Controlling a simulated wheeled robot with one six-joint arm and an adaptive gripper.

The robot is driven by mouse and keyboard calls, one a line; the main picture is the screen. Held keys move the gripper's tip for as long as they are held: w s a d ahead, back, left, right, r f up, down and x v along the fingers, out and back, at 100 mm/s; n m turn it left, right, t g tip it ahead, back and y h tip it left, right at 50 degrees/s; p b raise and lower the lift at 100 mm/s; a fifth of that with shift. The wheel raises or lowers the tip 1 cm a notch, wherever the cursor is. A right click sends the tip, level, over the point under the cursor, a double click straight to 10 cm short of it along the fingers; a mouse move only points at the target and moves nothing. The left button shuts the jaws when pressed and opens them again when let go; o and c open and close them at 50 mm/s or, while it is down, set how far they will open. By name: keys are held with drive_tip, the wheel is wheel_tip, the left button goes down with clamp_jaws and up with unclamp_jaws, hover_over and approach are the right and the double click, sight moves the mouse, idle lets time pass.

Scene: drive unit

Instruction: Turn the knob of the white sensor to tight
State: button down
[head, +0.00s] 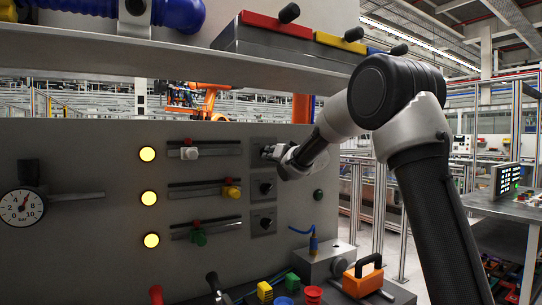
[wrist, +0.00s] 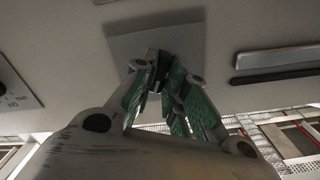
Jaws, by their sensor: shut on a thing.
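The white sensor (head: 190,153) sits on the top rail of the panel, next to a red marker (head: 187,141). The top knob's grey plate (head: 258,146) is to its right, in the same row. My gripper (head: 271,153) reaches that plate from the right. In the wrist view the fingers (wrist: 158,62) are closed together against the grey plate (wrist: 185,38), shut on the top knob. The knob is mostly hidden by the fingers, so its pointing direction cannot be told.
Below are a middle knob (head: 266,188) and a lower knob (head: 266,223), beside the yellow sensor (head: 231,191) and green sensor (head: 199,238). A shelf (head: 180,57) overhangs the panel.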

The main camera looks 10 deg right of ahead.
drive_tip(key=shift+m, duration=1.9)
drive_tip(key=c, duration=1.4)
unclamp_jaws()
drive_tip(key=shift+c, duration=0.2)
drive_tip(key=v, duration=1.2)
